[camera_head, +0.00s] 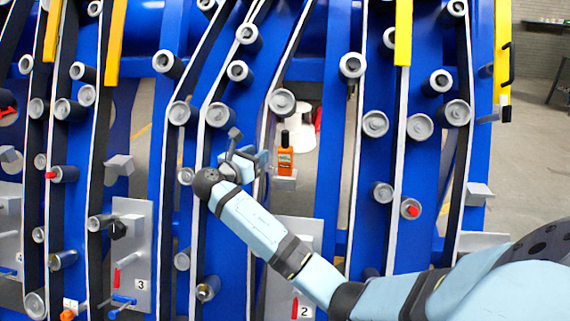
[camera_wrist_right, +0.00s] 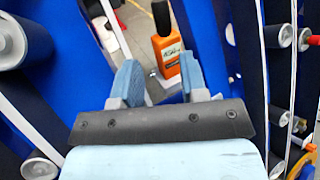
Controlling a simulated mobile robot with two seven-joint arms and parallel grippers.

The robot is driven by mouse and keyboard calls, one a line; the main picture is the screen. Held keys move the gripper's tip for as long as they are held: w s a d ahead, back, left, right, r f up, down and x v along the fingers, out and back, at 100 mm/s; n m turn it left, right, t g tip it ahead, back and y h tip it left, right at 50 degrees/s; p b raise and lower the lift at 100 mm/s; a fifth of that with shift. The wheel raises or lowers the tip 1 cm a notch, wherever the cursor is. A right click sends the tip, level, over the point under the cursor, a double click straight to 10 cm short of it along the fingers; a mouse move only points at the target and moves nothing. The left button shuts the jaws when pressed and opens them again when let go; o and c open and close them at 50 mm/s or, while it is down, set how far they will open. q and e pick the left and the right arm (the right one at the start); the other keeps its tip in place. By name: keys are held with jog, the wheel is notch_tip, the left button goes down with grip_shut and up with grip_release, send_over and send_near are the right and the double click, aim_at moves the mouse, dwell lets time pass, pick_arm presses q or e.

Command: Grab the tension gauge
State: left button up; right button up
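The tension gauge, which I take to be the orange device with a black top (camera_head: 285,160), stands upright on a small grey ledge (camera_head: 284,183) on the blue chassis. It also shows in the right wrist view (camera_wrist_right: 168,58), beyond the fingertips and nearer the right-hand finger, which overlaps its lower part. My right gripper (camera_head: 258,158) is just left of the gauge in the head view. In the right wrist view its two blue fingers (camera_wrist_right: 160,72) are spread apart with nothing held between them. I cannot tell the exact gap in depth. My left gripper is not in view.
Blue upright panels with grey rollers (camera_head: 282,102) and pale belts surround the gauge closely. A roller (camera_wrist_right: 10,40) is near the left edge of the wrist view. A white cylinder (camera_head: 303,128) stands behind the gauge. Grey numbered plates (camera_head: 131,255) sit lower down.

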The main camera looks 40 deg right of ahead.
aim_at(283, 140)
jog(key=shift+w+d+f+b, duration=0.1)
jog(key=shift+w+d+b, duration=0.25)
jog(key=shift+d, duration=1.65)
jog(key=shift+w+d+f+b, duration=0.15)
jog(key=shift+w+d, duration=0.25)
jog(key=shift+d, duration=1.65)
jog(key=shift+w+d+r+b, duration=0.1)
jog(key=shift+w+d+b, duration=0.25)
jog(key=shift+d, duration=1.65)
grip_shut()
